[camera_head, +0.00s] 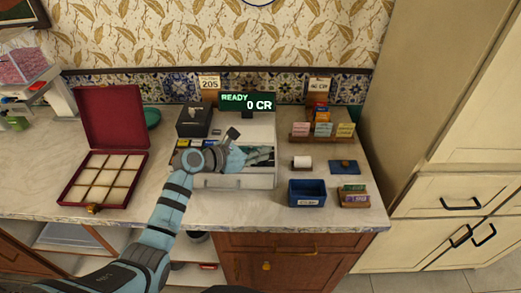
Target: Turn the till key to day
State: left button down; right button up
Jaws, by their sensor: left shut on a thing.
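The till (236,182) is a pale box on the counter. Its green display (247,102) reads "READY 0 CR". My left gripper (264,156) reaches in from the left across the till's top and points right, with its fingers at the till's right side. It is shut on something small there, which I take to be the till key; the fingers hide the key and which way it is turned. My right gripper is not in view.
An open red box (74,196) with compartments stands left of the till. A black box (194,120) sits at the till's back left. A blue bin (307,194), a paper roll (302,162) and a card rack (322,138) stand to the right. A tall cabinet (424,90) bounds the right side.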

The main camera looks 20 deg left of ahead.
pick_arm(q)
jog(key=shift+w+a+m+g+h, duration=0.2)
jog(key=shift+m+g+h, duration=0.4)
jog(key=shift+m+h, duration=0.15)
jog(key=m+g+h+b, duration=0.1)
jog(key=b, duration=0.2)
jog(key=m+g+h+b, duration=0.1)
jog(key=m+g+b, duration=0.1)
jog(key=b, duration=0.2)
jog(key=m+g+h+b, duration=0.1)
jog(key=m+g+b, duration=0.1)
jog(key=b, duration=0.2)
jog(key=shift+w+a+f+m, duration=0.15)
jog(key=shift+f+m, duration=0.1)
jog(key=shift+r+m+g+b, duration=0.3)
jog(key=shift+g+b, duration=0.3)
jog(key=shift+b, duration=0.4)
jog(key=c, duration=1.9)
grip_release()
jog(key=shift+c, duration=0.2)
jog(key=shift+o, duration=0.9)
jog(key=shift+w+a+f+h, duration=0.1)
jog(key=shift+h, duration=0.15)
